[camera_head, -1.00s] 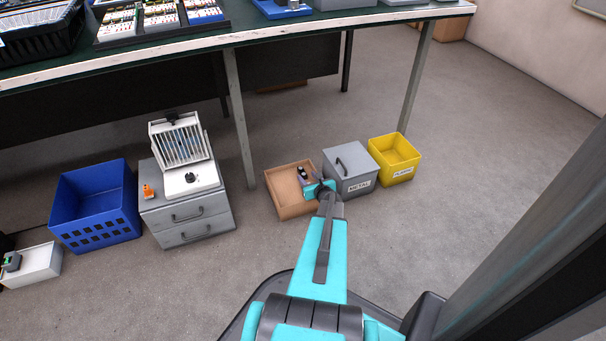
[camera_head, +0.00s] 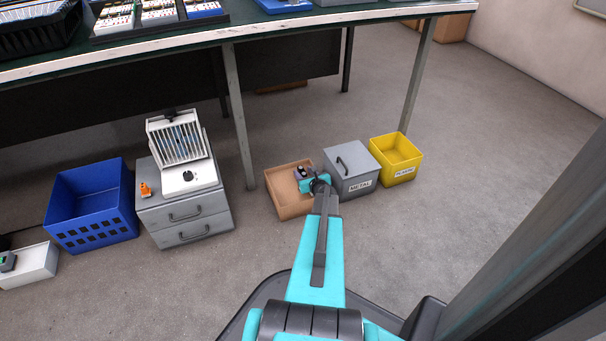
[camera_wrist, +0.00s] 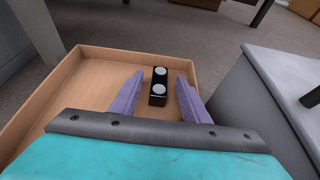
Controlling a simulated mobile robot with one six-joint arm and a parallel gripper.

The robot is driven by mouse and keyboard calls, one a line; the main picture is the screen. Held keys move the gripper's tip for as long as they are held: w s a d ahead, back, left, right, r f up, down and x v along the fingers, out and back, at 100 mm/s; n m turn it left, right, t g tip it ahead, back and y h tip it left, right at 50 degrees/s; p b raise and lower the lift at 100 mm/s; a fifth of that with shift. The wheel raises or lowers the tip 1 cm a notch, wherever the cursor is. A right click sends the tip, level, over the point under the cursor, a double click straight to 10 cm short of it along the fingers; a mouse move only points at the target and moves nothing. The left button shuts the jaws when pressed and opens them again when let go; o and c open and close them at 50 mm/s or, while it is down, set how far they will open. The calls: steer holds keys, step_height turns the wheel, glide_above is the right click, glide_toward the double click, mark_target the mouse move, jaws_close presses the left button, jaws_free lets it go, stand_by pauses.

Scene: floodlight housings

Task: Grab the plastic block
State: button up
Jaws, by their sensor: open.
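A small black block (camera_wrist: 159,86) with two pale round spots on top stands in the shallow brown box (camera_wrist: 92,75). I take it to be the plastic block. In the wrist view my gripper (camera_wrist: 158,80) is open, with its two purple fingers on either side of the block and gaps between. I cannot tell whether the fingertips are low enough to be level with it. In the head view my gripper (camera_head: 303,174) is over the right part of the brown box (camera_head: 283,205), and the block is mostly hidden there.
A grey lidded bin marked METAL (camera_head: 351,167) stands close to the right of the box. A yellow bin (camera_head: 396,158) is beyond it. A table leg (camera_head: 240,120) and a grey drawer unit (camera_head: 185,215) are to the left. A blue crate (camera_head: 92,205) stands farther left.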

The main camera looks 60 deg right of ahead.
mark_target(304, 173)
stand_by(0.3)
jaws_close()
step_height(304, 173, up, 10)
steer(key=p, duration=0.5)
stand_by(0.4)
stand_by(0.5)
